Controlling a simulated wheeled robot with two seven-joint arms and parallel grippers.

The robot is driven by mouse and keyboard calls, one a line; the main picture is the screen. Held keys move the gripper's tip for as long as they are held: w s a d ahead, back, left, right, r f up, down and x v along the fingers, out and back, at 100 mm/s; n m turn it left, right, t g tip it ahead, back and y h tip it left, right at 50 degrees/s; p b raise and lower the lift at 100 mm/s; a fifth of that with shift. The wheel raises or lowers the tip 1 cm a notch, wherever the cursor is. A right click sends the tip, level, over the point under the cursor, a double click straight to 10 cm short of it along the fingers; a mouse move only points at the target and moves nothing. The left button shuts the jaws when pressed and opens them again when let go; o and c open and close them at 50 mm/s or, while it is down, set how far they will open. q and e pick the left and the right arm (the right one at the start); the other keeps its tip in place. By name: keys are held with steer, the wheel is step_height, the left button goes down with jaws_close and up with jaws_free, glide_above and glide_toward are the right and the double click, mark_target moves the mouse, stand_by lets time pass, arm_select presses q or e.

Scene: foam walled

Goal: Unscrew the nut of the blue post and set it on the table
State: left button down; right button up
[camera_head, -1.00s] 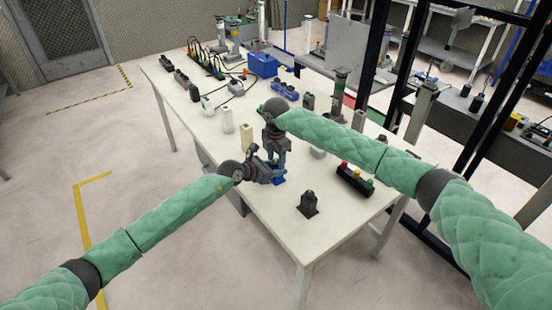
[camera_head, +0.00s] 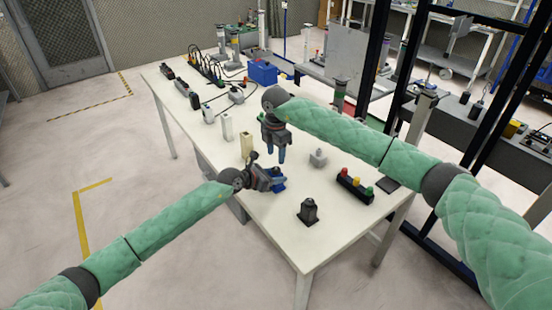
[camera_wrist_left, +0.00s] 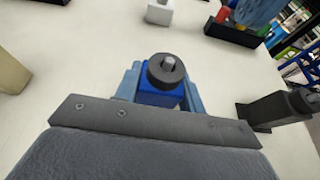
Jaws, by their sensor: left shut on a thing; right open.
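The blue post (camera_wrist_left: 160,96) stands on the table with the dark round nut (camera_wrist_left: 166,80) around its grey threaded tip. In the head view the blue post (camera_head: 279,185) shows only in part at my left gripper. My left gripper (camera_head: 275,181) is shut on the blue post, below the nut. Its blue fingers stand on either side of the post in the left wrist view (camera_wrist_left: 160,90). My right gripper (camera_head: 274,154) points down above and behind the post. It is open and empty, apart from the nut.
The white table (camera_head: 270,238) holds a dark block (camera_head: 308,210) in front and a strip of coloured buttons (camera_head: 354,186) to the right. A small grey block (camera_head: 318,158) and a beige block (camera_head: 246,144) stand nearby. The table's front corner is clear.

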mark_target(276, 168)
steer(key=shift+r, duration=0.85)
steer(key=shift+f, duration=3.95)
steer(key=c, duration=1)
steer(key=o, duration=1.1)
steer(key=shift+r, duration=0.1)
steer(key=shift+r, duration=2.2)
arm_select(q)
steer(key=c, duration=0.8)
jaws_free()
steer(key=shift+o, duration=0.2)
